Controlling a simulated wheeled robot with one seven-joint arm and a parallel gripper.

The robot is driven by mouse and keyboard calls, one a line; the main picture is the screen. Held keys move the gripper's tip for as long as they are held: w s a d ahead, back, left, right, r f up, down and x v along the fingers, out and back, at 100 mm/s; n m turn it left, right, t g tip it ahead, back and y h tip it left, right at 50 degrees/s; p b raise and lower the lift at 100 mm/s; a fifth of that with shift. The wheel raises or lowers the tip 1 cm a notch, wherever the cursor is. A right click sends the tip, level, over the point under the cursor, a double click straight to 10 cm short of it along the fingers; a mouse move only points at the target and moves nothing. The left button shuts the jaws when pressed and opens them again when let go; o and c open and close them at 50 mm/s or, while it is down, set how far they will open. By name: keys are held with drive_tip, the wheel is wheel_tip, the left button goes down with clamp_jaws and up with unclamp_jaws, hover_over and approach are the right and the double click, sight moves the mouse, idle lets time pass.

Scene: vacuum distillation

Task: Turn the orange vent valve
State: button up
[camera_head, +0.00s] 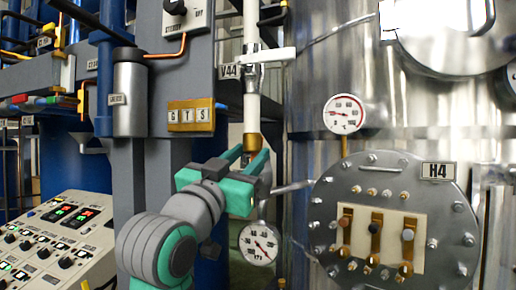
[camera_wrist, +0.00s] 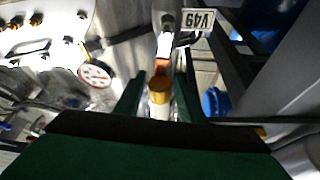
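My gripper (camera_head: 246,158) is open in the head view, its green fingers raised just below a brass-orange fitting (camera_head: 252,142) on a white vertical pipe (camera_head: 251,108). In the wrist view my gripper (camera_wrist: 162,78) has its fingers apart. A gold-capped white piece (camera_wrist: 159,98) and a small orange part (camera_wrist: 161,66) show between them; I cannot tell whether the fingers are around these or short of them. No contact is visible. I cannot tell which orange part is the vent valve.
A label plate (camera_head: 229,72) and a white clamp (camera_head: 265,56) sit above my gripper. A pressure gauge (camera_head: 259,243) hangs close below it. A bolted flange (camera_head: 395,225) on the steel vessel is at right, and a control panel (camera_head: 57,240) is at lower left.

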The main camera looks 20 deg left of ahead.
sight(256, 149)
drive_tip(key=shift+x, duration=2.3)
clamp_jaws()
